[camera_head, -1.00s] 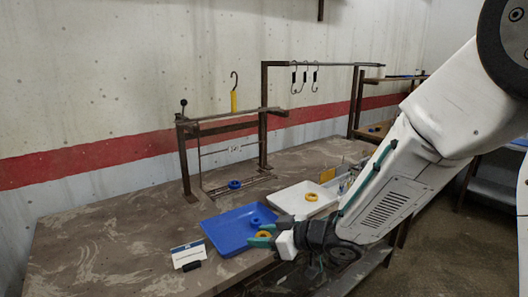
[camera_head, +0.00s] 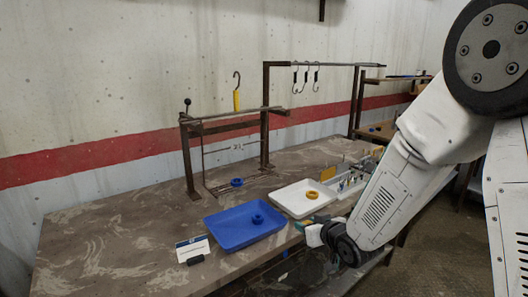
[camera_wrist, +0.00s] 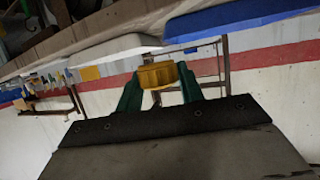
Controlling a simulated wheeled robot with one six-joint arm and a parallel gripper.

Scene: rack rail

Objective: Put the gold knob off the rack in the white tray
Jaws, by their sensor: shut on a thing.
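My gripper (camera_head: 308,222) is at the table's front edge, just in front of the white tray (camera_head: 283,197). In the wrist view its green fingers (camera_wrist: 158,92) are shut on the gold knob (camera_wrist: 157,75). Another gold ring-shaped piece (camera_head: 312,195) lies in the white tray. The rack (camera_head: 187,160) stands at the back of the table. The white tray also shows in the wrist view (camera_wrist: 112,48), beyond the held knob.
A blue tray (camera_head: 225,238) with a blue ring (camera_head: 257,219) stands left of the white tray. Another blue ring (camera_head: 237,183) lies near the rack's foot. A yellow-handled hook (camera_head: 236,98) and several dark hooks are on the rails.

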